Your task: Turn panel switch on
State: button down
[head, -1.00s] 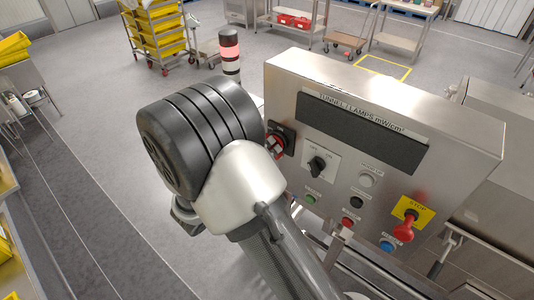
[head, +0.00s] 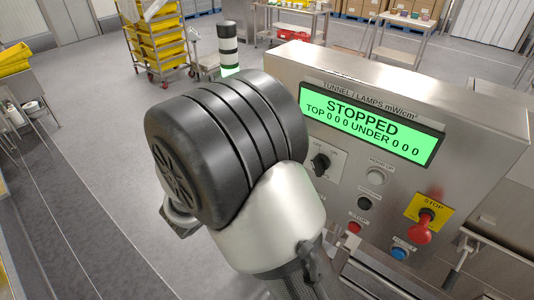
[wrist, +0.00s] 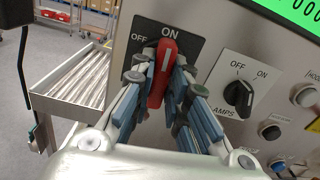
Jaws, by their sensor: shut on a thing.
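The panel switch is a red rotary handle (wrist: 162,75) on a black plate (wrist: 190,43) marked OFF and ON, seen in the wrist view. The handle stands upright and its white line points up at the ON label. My gripper (wrist: 163,85) has its fingers on both sides of the handle, shut on it. In the head view my arm hides the switch. The panel display (head: 368,125) is lit green and reads STOPPED, TOP 0 0 0 UNDER 0 0 0.
A black lamps knob (head: 320,163) sits right of the switch; it also shows in the wrist view (wrist: 239,94). A red stop button (head: 422,226) on a yellow plate, a blue button (head: 399,253) and a red button (head: 354,227) are lower on the panel. A roller table (wrist: 75,85) lies to the left.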

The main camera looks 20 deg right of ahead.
jog(key=shift+m+b, duration=0.3)
jog(key=shift+m, duration=0.2)
jog(key=c, duration=1.6)
grip_release()
jog(key=shift+o, duration=0.2)
jog(key=shift+s+a, duration=0.1)
jog(key=v, duration=1.2)
